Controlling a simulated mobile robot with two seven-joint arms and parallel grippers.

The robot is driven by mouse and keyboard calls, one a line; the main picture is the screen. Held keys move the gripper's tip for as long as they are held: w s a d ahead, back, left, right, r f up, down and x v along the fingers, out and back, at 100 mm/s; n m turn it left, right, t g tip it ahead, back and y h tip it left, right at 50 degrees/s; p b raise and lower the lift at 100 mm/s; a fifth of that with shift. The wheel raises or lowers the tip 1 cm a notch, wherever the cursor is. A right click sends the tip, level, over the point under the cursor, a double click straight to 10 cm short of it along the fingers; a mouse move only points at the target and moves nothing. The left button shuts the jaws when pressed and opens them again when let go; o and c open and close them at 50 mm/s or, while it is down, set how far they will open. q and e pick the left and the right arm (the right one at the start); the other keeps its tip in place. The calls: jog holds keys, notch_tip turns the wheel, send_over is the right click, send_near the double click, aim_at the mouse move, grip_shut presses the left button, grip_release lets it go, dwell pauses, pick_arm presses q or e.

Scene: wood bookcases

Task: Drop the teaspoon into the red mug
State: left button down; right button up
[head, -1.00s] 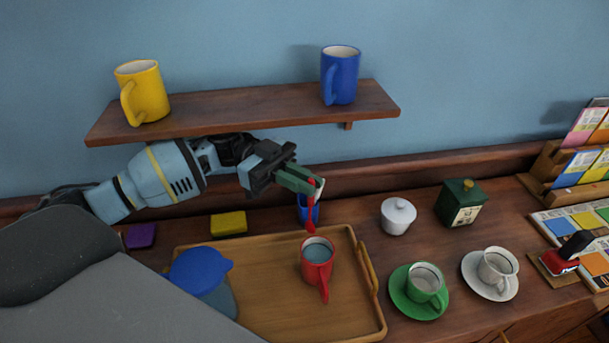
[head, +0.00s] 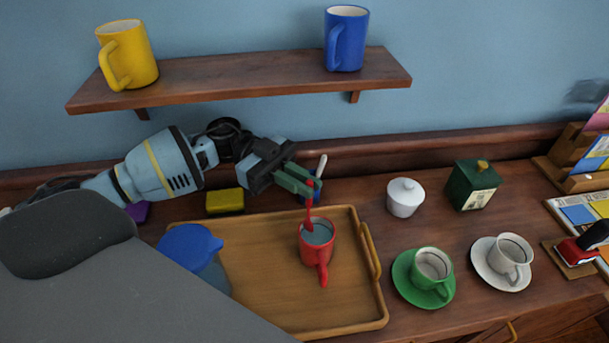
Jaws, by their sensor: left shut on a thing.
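The red mug (head: 322,258) stands upright on the wooden tray, with its opening up and its handle toward the front. My left gripper (head: 312,188) is shut on the red teaspoon (head: 309,214), just behind and above the mug. The teaspoon hangs steeply, its lower end overlapping the mug's opening in the picture. I cannot tell whether that end is inside the mug or above it. My right gripper is out of view.
A wooden tray (head: 270,287) also holds a blue-lidded jug (head: 193,245). Green cup (head: 431,266), white cup (head: 510,257), white pot (head: 405,200) and green box (head: 472,187) stand right. A shelf (head: 240,83) hangs above.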

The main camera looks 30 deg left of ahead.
pick_arm(q)
jog(key=c, duration=1.4)
grip_release()
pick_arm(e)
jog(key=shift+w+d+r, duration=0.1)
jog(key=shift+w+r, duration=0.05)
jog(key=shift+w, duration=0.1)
